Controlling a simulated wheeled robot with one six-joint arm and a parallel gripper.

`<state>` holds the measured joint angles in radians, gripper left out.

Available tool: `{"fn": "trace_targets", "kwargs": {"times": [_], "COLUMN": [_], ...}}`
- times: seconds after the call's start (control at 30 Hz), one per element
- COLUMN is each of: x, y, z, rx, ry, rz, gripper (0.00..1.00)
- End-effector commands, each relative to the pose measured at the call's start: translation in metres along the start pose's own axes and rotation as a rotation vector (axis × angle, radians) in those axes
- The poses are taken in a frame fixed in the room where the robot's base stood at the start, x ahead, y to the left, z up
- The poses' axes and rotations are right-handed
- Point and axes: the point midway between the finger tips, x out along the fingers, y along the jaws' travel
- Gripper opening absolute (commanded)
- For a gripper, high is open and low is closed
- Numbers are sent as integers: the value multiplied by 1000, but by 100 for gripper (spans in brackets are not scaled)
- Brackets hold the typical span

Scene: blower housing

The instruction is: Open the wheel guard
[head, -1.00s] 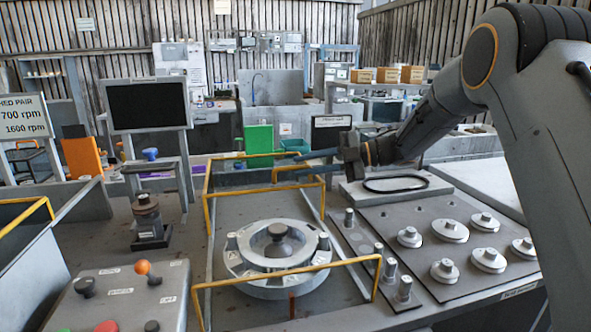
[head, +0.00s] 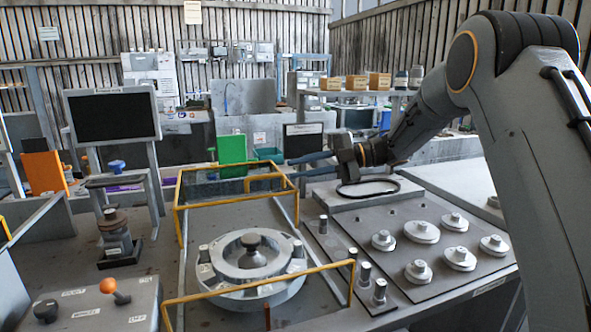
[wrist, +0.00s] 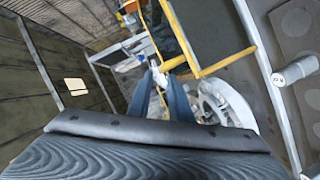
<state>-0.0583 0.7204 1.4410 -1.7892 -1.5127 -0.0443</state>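The wheel guard (head: 180,205) is a yellow-framed box with a see-through panel, behind the wheel in the head view. Nothing is held.
A second yellow rail (head: 260,282) crosses in front of the wheel. A plate with several round parts (head: 420,230) and upright pegs is to the right. A control box with an orange-knobbed lever (head: 109,286) is at the front left. A monitor (head: 113,115) stands behind left.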

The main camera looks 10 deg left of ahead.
Motion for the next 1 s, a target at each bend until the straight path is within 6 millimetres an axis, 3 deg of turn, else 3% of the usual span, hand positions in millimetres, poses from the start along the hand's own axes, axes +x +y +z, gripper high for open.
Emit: {"fn": "trace_targets", "kwargs": {"times": [1.0], "x": [-64], "y": [0], "z": [0], "rx": [1], "ry": [0], "rz": [0], "gripper": [18]}}
